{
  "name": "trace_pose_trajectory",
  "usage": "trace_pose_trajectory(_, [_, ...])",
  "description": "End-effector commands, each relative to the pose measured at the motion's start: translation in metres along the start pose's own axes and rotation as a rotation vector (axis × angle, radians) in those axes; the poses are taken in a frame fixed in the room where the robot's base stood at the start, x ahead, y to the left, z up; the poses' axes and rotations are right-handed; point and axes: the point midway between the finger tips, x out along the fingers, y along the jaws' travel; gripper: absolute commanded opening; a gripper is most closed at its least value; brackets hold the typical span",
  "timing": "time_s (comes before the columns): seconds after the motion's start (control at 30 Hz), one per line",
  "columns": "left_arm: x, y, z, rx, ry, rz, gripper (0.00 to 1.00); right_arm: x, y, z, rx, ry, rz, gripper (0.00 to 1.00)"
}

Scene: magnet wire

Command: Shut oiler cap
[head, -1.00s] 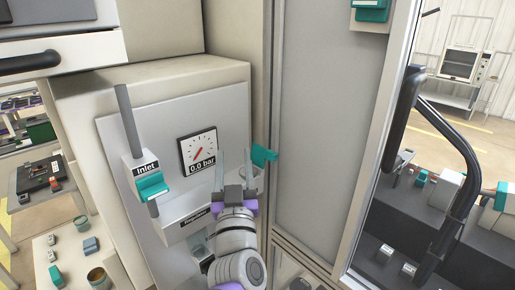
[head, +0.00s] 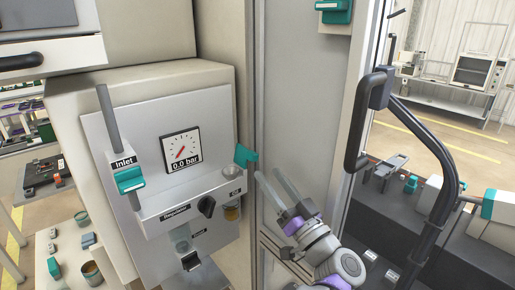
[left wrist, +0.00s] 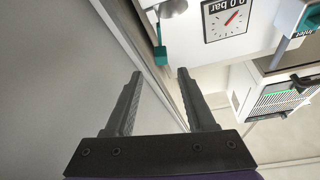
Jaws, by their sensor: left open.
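On the grey panel, a bowl of amber liquid (head: 231,213) hangs under a small label at the right end of a white housing (head: 175,212); I take it for the oiler. A teal flap or lever (head: 245,156) stands above it at the panel's right edge; I cannot tell whether it is the oiler cap. The teal part also shows in the left wrist view (left wrist: 160,57). My left gripper (head: 267,172) is open and empty, its fingertips just right of and below the teal part, apart from it. My right gripper is not in view.
A gauge (head: 181,148) reads 0.0 bar. A teal inlet lever (head: 129,180) is at the left and a black knob (head: 206,207) at the housing's front. A tall grey door panel (head: 300,90) stands close on the gripper's right. A black handle (head: 372,115) is farther right.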

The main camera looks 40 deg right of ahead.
Motion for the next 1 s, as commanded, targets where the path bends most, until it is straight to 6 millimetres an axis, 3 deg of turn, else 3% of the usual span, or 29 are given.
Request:
trace_pose_trajectory(0.53, [0.091,-0.001,-0.001,0.005,0.000,-0.003,0.55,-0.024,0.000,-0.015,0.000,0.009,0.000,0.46])
trace_pose_trajectory(0.7, [0.104,-0.001,-0.001,0.004,0.000,-0.002,0.55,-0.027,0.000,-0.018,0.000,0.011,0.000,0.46])
trace_pose_trajectory(1.0, [0.106,-0.001,0.000,0.003,0.000,-0.001,0.55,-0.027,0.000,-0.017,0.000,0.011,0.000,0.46])
